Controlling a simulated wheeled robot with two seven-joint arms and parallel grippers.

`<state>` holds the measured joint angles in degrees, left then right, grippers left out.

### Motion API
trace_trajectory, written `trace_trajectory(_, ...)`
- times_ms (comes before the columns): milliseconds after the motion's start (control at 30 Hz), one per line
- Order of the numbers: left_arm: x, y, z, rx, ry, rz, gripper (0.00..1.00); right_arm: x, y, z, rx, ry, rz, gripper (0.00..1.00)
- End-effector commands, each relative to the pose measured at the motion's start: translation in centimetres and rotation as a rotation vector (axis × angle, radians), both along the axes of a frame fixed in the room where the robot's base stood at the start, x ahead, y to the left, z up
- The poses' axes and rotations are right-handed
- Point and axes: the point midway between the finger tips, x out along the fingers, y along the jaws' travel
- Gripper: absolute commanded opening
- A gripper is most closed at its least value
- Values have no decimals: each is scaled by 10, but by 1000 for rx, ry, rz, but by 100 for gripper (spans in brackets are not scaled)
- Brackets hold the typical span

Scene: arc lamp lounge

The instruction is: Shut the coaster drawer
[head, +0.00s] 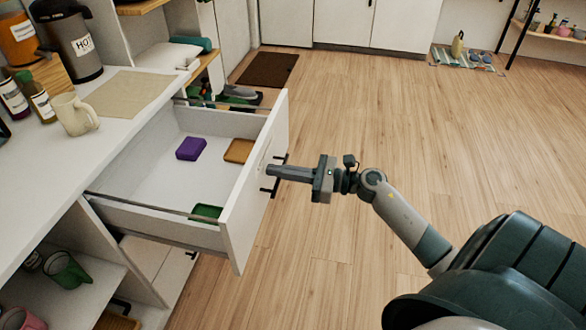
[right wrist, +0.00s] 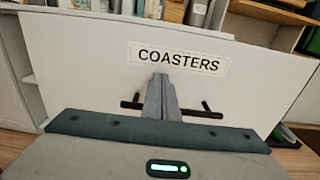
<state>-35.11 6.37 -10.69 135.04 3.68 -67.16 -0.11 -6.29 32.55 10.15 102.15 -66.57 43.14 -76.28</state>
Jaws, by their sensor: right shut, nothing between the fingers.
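The coaster drawer (head: 165,178) stands pulled far out of the white counter in the head view. Inside lie a purple block (head: 191,148), an orange-brown one (head: 239,151) and a green one (head: 206,212). Its white front (right wrist: 90,65) carries the label COASTERS (right wrist: 178,59) in the right wrist view. A black bar handle (head: 273,176) is on the front. My right gripper (head: 270,172) is shut and empty, its fingertips at the drawer front by the handle; whether they touch is hard to tell. My left gripper is not in view.
The counter (head: 60,155) holds a mug (head: 75,113), a mat (head: 125,93), bottles and a HOT flask (head: 68,40). Open shelves with cups sit below the drawer. The wooden floor (head: 390,120) on the right is clear.

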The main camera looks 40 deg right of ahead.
Motion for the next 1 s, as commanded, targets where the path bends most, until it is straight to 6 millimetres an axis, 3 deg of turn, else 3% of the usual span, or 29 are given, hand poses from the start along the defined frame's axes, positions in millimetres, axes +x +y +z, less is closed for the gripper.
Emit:
trace_trajectory(667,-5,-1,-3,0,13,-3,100,9,8,0,1,0,1,0)
trace_trajectory(1000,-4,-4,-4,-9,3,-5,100,43,37,0,1,-2,2,0)
